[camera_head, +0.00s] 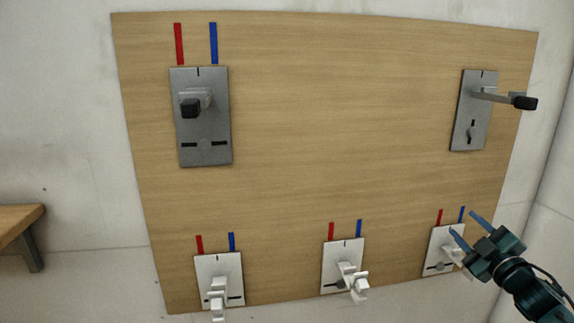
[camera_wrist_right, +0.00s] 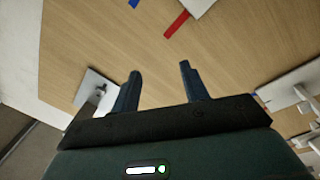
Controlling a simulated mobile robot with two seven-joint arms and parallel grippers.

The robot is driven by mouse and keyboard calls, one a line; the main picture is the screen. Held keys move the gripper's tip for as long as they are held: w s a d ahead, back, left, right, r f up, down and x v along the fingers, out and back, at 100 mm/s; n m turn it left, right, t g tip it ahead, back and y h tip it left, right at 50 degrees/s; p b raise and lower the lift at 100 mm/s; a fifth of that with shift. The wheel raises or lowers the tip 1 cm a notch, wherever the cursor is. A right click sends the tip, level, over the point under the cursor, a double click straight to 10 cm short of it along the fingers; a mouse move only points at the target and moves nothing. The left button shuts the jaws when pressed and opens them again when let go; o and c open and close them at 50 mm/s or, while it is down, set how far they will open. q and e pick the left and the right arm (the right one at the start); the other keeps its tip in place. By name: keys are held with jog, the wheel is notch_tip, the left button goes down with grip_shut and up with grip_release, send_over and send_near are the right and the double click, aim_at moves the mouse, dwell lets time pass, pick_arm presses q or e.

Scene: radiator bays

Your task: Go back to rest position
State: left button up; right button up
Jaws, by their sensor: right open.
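My right gripper (camera_head: 465,226) comes in from the lower right in the head view, in front of the lower right white plate (camera_head: 437,262). Its two blue fingers are apart with nothing between them. The right wrist view also shows the open fingers (camera_wrist_right: 160,88) with bare wood board beyond them. It hides part of that white plate and its lever. I cannot tell from the head view how far the fingers are from the board. My left gripper is not in view.
A wooden board (camera_head: 340,140) carries two grey lever plates, at upper left (camera_head: 213,128) and upper right (camera_head: 462,130). White lever plates sit lower left (camera_head: 231,270) and lower middle (camera_head: 334,261). Levers stick outward. Red and blue strips mark most plates. A wooden bench (camera_head: 18,220) stands far left.

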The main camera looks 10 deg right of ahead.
jog(key=s+a+f+g+y, duration=0.1)
jog(key=s+a+f+y, duration=0.35)
jog(key=a, duration=0.75)
jog(key=s+a+f+g+y, duration=0.1)
jog(key=s+a+f+y, duration=0.1)
jog(key=s+a+f, duration=0.75)
jog(key=s+a+r+m+y, duration=0.2)
jog(key=s+a+r+m, duration=0.3)
jog(key=s+a+r, duration=0.95)
pick_arm(q)
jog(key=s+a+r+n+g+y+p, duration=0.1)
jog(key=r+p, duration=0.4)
jog(key=p, duration=1.3)
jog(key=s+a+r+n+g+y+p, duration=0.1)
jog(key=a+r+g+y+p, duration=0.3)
jog(key=p, duration=1.5)
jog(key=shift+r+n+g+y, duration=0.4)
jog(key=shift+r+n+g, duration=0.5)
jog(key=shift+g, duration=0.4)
pick_arm(e)
jog(key=d+r+m+g+h, duration=0.3)
jog(key=r+g+h, duration=0.2)
jog(key=r+g, duration=0.1)
jog(key=shift+d+r+g+h, duration=0.35)
jog(key=shift+d+r+g, duration=0.05)
jog(key=shift+r, duration=0.5)
